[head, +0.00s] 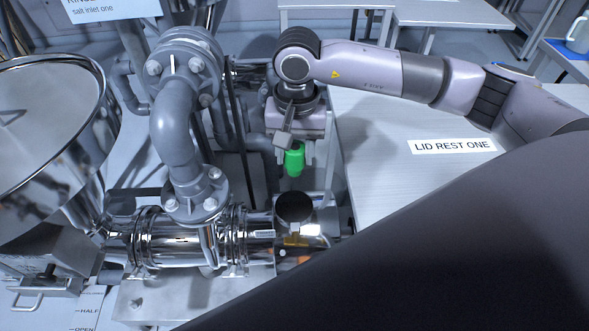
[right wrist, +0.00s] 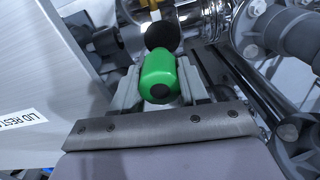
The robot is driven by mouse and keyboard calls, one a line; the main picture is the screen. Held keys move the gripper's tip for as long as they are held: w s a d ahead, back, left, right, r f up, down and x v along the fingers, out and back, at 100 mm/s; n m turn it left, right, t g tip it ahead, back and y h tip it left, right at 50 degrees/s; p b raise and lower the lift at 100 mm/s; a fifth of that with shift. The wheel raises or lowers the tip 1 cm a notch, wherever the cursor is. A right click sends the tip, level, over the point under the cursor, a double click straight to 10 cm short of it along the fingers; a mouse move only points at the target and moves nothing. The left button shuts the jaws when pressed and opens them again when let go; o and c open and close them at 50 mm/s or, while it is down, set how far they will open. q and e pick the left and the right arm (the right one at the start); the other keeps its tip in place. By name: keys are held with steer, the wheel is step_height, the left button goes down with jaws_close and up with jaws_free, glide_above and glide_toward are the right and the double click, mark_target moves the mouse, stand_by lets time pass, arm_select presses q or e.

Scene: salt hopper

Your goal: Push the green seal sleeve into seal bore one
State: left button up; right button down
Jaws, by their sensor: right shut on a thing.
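The green seal sleeve (head: 294,160) is held in my right gripper (head: 292,150), above and behind the steel pipe. In the right wrist view the green sleeve (right wrist: 160,78) sits between the two grey fingers of my right gripper (right wrist: 157,85), its dark end hole facing the camera. A round dark opening (head: 294,207) shows on top of the steel pipe in the head view, below the sleeve in the picture and apart from it. It also shows in the right wrist view (right wrist: 162,36), just past the sleeve, partly hidden by it. I cannot read a label on it. My left gripper is not in view.
A grey flanged pipe (head: 178,130) and a steel hopper (head: 50,125) stand to the left. A pale table marked LID REST ONE (head: 453,146) lies right, with bare room. The horizontal steel pipe (head: 185,240) has clamps. My dark arm link covers the lower right.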

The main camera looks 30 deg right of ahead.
mark_target(290, 157)
steer(key=m, duration=0.2)
steer(key=w+f+m, duration=0.1)
steer(key=shift+f+m, duration=0.15)
steer(key=shift+m, duration=0.25)
steer(key=m, duration=0.1)
steer(key=f+m, duration=0.1)
steer(key=m, duration=0.1)
steer(key=shift+w+f+m, duration=0.2)
steer(key=shift+w+m, duration=0.1)
steer(key=shift+w, duration=0.05)
step_height(290, 157, down, 9)
steer(key=w+d+m+p, duration=0.1)
steer(key=w+d+m, duration=0.1)
steer(key=m, duration=1.9)
steer(key=shift+f+m, duration=0.2)
steer(key=shift+m, duration=0.1)
